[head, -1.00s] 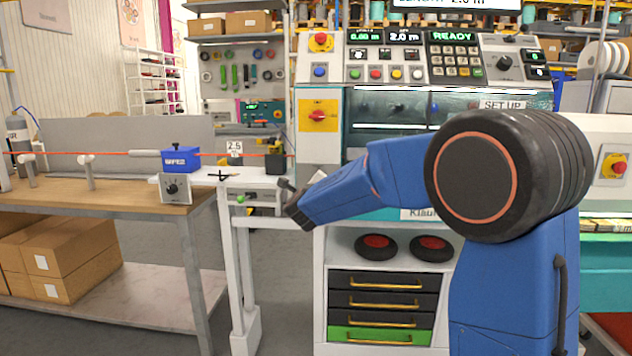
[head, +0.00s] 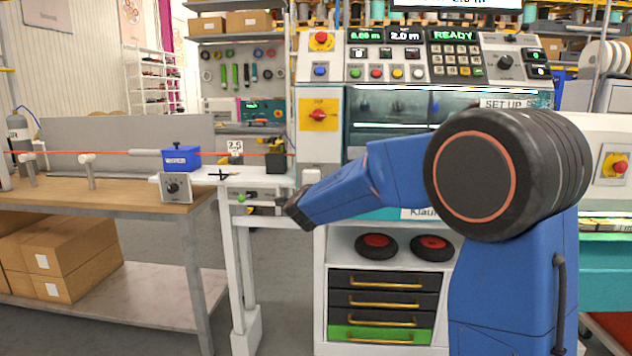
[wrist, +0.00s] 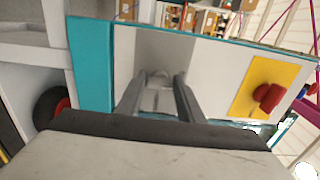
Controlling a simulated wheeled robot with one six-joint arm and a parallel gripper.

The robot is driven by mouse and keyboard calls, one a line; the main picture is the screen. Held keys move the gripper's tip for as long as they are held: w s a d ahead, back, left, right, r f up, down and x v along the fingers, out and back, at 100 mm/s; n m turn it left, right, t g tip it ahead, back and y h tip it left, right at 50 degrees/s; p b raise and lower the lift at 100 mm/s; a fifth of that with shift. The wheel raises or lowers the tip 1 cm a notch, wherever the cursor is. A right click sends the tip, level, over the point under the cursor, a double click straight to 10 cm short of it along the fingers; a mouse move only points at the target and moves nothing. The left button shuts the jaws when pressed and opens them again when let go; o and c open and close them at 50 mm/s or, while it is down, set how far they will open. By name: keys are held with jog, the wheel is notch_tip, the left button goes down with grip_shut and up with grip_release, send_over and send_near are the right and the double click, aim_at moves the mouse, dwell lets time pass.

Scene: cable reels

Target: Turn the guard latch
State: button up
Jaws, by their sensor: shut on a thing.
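In the wrist view the two grey fingers of my gripper (wrist: 153,80) reach to the machine's pale front panel. They close on a small grey metal part, which I take to be the guard latch (wrist: 157,98); its shape and angle are mostly hidden between the fingers. In the head view my gripper (head: 279,203) is at the left end of the blue arm, in front of the machine's lower left side. The latch cannot be made out there.
A red knob on a yellow plate (wrist: 266,93) sits beside the fingers; it shows in the head view too (head: 318,115). A white stand (head: 238,262) and a wooden bench (head: 140,194) with a blue box (head: 180,158) are to the left. Drawers (head: 380,300) are below.

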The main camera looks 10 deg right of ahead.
jog(key=shift+f, duration=0.1)
dwell(0.3)
jog(key=o, duration=1.1)
jog(key=shift+c, duration=0.2)
jog(key=shift+s, duration=0.1)
jog(key=v, duration=1.7)
jog(key=shift+s, duration=0.1)
